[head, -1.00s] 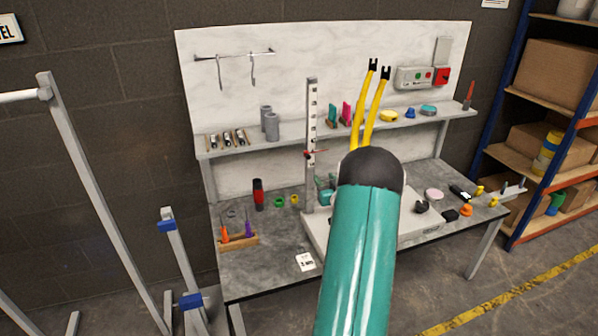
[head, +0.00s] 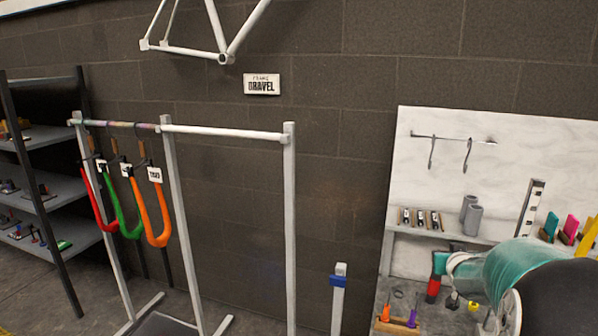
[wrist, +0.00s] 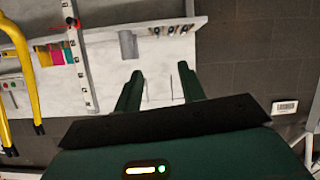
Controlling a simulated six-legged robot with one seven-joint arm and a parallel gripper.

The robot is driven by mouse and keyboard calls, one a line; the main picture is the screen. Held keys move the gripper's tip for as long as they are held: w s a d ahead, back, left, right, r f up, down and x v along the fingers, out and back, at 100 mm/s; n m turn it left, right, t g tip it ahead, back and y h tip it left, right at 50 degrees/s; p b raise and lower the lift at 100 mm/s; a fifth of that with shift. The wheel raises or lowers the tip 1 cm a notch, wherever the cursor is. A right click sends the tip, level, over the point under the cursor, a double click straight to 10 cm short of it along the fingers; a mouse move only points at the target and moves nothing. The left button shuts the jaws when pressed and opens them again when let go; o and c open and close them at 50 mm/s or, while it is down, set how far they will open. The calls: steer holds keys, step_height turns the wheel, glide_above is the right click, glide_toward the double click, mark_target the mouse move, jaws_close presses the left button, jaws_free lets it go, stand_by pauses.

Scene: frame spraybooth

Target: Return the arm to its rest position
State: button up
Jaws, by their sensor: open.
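My arm (head: 515,275), green with a black joint, fills the lower right of the head view. It covers part of the workbench area, and its gripper is not visible there. In the wrist view my gripper (wrist: 160,85) shows two dark green fingers, apart with nothing between them. The wrist picture looks upside down. Beyond the fingers are the white back panel (wrist: 158,92) and the shelf with a grey cylinder (wrist: 128,44). The fingers appear clear of these.
A yellow fork (wrist: 22,70) with black tips is at the left of the wrist view. In the head view, a rack (head: 225,131) holds red, green and orange forks (head: 150,215). A white frame (head: 215,40) hangs above.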

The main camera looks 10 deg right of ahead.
steer(key=s+a+r+n+g+y, duration=0.15)
steer(key=s+a, duration=0.25)
steer(key=a, duration=0.6)
steer(key=s+a+r+g+y, duration=0.1)
steer(key=s+a+r, duration=0.25)
steer(key=a, duration=0.75)
steer(key=s+a+f+n+g+y, duration=0.3)
steer(key=s+a+y, duration=0.1)
steer(key=s+a, duration=1.1)
steer(key=shift+s, duration=1.2)
